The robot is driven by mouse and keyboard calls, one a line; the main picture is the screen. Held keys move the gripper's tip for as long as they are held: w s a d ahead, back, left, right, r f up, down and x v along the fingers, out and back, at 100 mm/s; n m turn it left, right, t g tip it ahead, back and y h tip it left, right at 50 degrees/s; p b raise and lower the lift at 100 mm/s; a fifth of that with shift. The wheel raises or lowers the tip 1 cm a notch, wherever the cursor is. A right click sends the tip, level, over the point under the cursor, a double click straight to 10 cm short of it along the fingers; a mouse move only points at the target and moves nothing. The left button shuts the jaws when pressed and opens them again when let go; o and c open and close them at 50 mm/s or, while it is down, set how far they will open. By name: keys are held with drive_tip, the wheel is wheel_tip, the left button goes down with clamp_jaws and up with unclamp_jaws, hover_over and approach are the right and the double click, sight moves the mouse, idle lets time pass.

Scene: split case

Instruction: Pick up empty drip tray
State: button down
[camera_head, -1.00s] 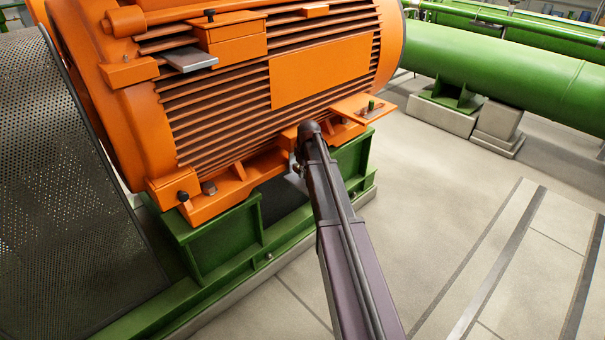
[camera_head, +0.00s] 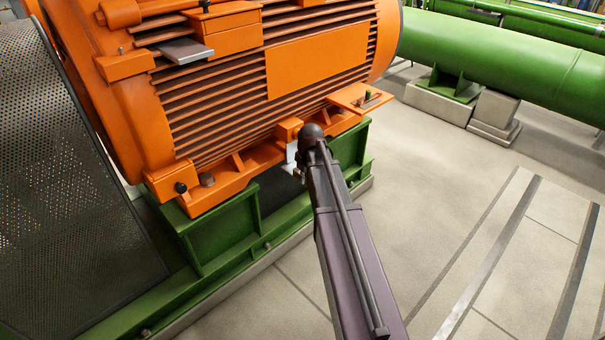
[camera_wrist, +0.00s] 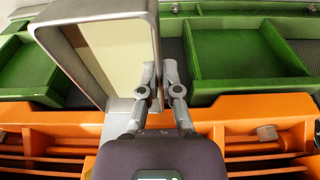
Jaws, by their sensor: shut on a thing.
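The exact contact is partly hidden behind the fingers and wrist. In the head view my arm reaches to the orange motor's foot and hides the gripper. A small pale piece shows beside the arm's end, too little to identify.
The finned orange motor (camera_head: 315,60) stands on a green base frame (camera_head: 228,232) beside the arm. A perforated guard (camera_head: 70,190) is at left. A green pipe (camera_head: 500,55) runs behind. Open floor (camera_head: 430,210) lies to the right.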

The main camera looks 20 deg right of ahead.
drive_tip(key=s+a, duration=0.1)
drive_tip(key=s, duration=0.5)
drive_tip(key=shift+a+r, duration=0.25)
drive_tip(key=shift+r, duration=0.05)
drive_tip(key=shift+s, duration=0.1)
idle(0.7)
